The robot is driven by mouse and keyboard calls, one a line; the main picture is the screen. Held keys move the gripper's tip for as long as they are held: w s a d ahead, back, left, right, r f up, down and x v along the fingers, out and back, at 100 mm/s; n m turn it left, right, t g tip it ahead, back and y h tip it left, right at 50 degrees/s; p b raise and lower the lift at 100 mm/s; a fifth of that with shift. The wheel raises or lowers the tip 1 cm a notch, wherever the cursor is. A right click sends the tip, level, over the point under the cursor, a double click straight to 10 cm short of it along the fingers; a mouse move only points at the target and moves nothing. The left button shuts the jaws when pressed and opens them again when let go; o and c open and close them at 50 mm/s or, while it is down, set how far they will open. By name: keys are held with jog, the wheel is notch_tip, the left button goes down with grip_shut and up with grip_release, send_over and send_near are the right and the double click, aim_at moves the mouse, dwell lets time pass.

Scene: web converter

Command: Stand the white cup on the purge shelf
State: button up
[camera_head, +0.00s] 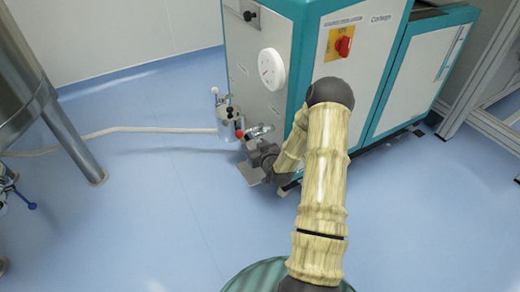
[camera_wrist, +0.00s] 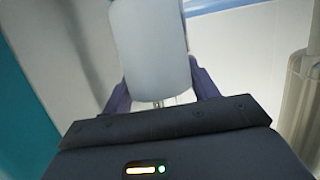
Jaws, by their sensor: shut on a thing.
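In the wrist view a plain white cup (camera_wrist: 150,45) fills the top middle. My gripper (camera_wrist: 160,88) is shut on it, with a dark finger on each side; the cup's top runs out of the picture. In the head view my gripper (camera_head: 262,153) is low beside the grey side panel of the teal machine, and I cannot clearly pick out the cup there. A small grey plate (camera_head: 249,173) shows just below my gripper, low by the machine; I cannot tell whether it is the purge shelf.
The teal and white machine (camera_head: 300,45) stands close to my arm, with a red switch (camera_head: 343,46). A valve fitting with a clear bowl (camera_head: 223,122) is just left of my gripper. A hose (camera_head: 120,130) crosses the blue floor. A steel vessel leg (camera_head: 75,140) stands at left.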

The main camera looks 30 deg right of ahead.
jog(key=shift+w+d+r, duration=0.45)
jog(key=shift+r, duration=0.15)
jog(key=shift+f, duration=0.15)
jog(key=shift+f+b, duration=2.9)
jog(key=shift+f, duration=0.4)
jog(key=shift+f+b, duration=0.35)
jog(key=shift+f, duration=0.25)
jog(key=o, duration=1.1)
jog(key=shift+c, duration=0.2)
jog(key=shift+s+r, duration=0.1)
